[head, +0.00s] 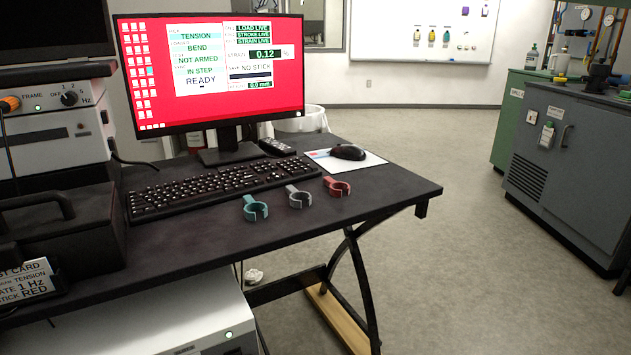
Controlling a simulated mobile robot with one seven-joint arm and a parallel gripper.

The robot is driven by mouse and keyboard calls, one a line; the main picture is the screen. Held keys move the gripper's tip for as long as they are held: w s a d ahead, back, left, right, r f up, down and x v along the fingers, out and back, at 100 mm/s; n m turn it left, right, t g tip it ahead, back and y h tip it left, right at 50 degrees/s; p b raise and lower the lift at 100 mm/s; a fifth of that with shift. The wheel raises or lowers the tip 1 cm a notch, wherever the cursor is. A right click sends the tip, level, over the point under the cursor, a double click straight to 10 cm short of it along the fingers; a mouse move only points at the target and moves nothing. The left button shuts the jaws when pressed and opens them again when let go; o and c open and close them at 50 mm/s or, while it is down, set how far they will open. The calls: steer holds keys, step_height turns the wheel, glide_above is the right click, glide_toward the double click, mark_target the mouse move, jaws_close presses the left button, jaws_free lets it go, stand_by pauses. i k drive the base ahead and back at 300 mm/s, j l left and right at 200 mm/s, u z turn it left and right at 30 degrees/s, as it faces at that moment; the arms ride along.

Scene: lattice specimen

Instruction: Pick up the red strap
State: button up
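The red strap (336,187) is a small open ring with a tab. It lies on the dark desk (395,190) at the right end of a row of three straps, in front of the mouse pad. A grey strap (298,197) lies just left of it, and a teal strap (255,209) lies left of that. The three straps look apart from each other. My gripper is not in the head view.
A keyboard (205,189) lies behind and left of the straps. A mouse (348,152) on its pad and a remote (277,147) lie behind them. A monitor (212,70) stands at the back. The desk's right edge is near the red strap; open floor (455,230) lies beyond.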

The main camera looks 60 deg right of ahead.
mark_target(334, 187)
steer(key=z, duration=1.65)
